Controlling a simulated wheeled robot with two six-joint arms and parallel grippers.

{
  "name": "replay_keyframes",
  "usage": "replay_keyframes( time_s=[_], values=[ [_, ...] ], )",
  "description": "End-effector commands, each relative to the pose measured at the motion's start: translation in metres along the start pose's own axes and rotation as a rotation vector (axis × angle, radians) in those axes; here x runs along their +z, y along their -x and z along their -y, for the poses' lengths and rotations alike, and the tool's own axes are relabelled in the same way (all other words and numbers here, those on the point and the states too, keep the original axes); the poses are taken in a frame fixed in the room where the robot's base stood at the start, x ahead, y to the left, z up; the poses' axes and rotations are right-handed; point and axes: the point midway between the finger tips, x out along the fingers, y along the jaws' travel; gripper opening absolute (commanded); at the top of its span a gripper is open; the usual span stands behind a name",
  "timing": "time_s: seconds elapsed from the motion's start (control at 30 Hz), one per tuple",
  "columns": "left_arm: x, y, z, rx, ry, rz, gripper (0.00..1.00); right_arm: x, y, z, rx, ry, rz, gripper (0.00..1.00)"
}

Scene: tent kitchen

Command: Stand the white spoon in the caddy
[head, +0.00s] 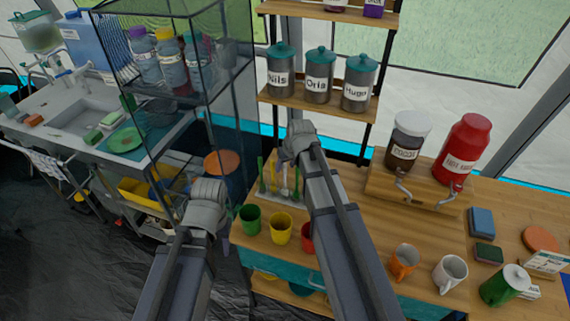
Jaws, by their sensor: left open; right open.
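The caddy (276,199) is a low pale holder at the left end of the wooden counter. Several thin upright utensils, green, yellow and white, stand at it. The white one (284,181) looks like the white spoon and appears upright at the caddy, just below my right gripper (296,142); I cannot tell how deep it sits. My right gripper is open above the caddy, its fingers mostly hidden by its own wrist. My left gripper (208,192) is open and empty-looking, left of the counter and apart from the caddy.
Green (250,219), yellow (281,229) and red (308,238) cups stand in front of the caddy. A cocoa dispenser (408,142) and red dispenser (462,150) stand on a riser right. An orange mug (404,262) and white mug (450,273) stand near the front edge.

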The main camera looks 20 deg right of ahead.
Motion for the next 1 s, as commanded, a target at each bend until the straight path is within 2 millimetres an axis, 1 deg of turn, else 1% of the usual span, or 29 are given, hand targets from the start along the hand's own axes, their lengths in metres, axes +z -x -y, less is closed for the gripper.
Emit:
replay_keyframes(
  time_s=[0.03, 0.4, 0.5, 0.63, 0.83, 0.87, 0.93, 0.97, 1.0],
  values=[
    [0.001, 0.013, 0.001, 0.000, 0.000, 0.000, 0.47, -0.001, 0.014, 0.000, 0.000, 0.000, 0.000, 0.51],
    [0.004, 0.069, 0.007, 0.000, -0.002, 0.000, 0.47, -0.002, 0.075, 0.000, 0.000, -0.001, 0.000, 0.51],
    [0.005, 0.082, 0.008, 0.000, -0.001, 0.000, 0.47, -0.001, 0.089, 0.000, 0.000, -0.001, 0.000, 0.51],
    [0.005, 0.091, 0.009, 0.001, 0.001, 0.000, 0.47, -0.001, 0.099, 0.000, 0.000, -0.001, 0.000, 0.51],
    [0.005, 0.092, 0.009, 0.001, 0.002, 0.000, 0.47, 0.001, 0.100, 0.002, -0.001, 0.001, 0.003, 0.51],
    [0.005, 0.092, 0.009, 0.001, 0.002, 0.000, 0.47, 0.003, 0.100, 0.006, -0.003, 0.004, 0.009, 0.51],
    [0.005, 0.091, 0.009, 0.001, 0.002, 0.000, 0.47, 0.013, 0.102, 0.025, -0.011, 0.020, 0.041, 0.51],
    [0.005, 0.091, 0.009, 0.001, 0.002, 0.000, 0.47, 0.021, 0.103, 0.037, -0.014, 0.029, 0.063, 0.51],
    [0.005, 0.091, 0.009, 0.001, 0.002, 0.000, 0.47, 0.033, 0.105, 0.057, -0.019, 0.045, 0.100, 0.51]
  ],
)
